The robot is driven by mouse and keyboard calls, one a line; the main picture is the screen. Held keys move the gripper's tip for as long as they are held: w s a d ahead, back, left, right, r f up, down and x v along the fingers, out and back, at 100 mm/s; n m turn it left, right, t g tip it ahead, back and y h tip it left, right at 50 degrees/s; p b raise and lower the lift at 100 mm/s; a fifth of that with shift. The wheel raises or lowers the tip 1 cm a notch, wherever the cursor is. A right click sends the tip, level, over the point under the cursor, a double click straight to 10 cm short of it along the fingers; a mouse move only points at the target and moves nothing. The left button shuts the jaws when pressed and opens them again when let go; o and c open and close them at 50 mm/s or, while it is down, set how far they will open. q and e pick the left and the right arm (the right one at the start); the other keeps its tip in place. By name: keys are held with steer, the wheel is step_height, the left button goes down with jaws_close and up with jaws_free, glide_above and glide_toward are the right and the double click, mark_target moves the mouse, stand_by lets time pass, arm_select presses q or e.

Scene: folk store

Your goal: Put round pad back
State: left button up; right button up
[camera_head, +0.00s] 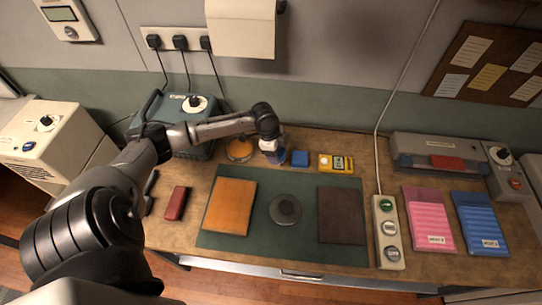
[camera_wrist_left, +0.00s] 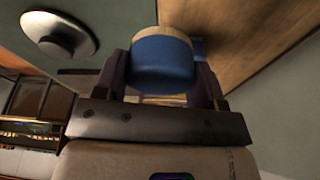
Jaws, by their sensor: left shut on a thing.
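My left gripper (camera_head: 274,153) reaches over the back of the workbench and is shut on a blue round piece with a pale tan edge. In the left wrist view this blue piece (camera_wrist_left: 163,62) sits between the two dark fingers. I cannot tell for certain whether it is the round pad. A grey disc with a dark raised centre (camera_head: 285,210) lies on the green mat (camera_head: 265,250). An orange-yellow round item (camera_head: 239,149) stands just left of the gripper. My right gripper is not in view.
An orange panel (camera_head: 231,206) and a dark brown panel (camera_head: 341,215) flank the disc. A small blue block (camera_head: 300,158) and a yellow box (camera_head: 336,163) stand right of the gripper. A teal machine (camera_head: 178,107) is behind left; a button strip (camera_head: 388,232) is right.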

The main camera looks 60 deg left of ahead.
arm_select(q)
steer(key=a+f, duration=0.1)
steer(key=a, duration=0.2)
steer(key=a+f, duration=0.1)
steer(key=shift+s+a+f+b, duration=0.1)
steer(key=shift+a+f+b, duration=0.05)
steer(key=shift+f+b, duration=0.55)
steer(key=shift+f, duration=1.65)
steer(key=shift+f, duration=0.15)
steer(key=o, duration=0.8)
steer(key=shift+o, duration=0.2)
steer(key=p+v, duration=0.2)
steer(key=v, duration=1)
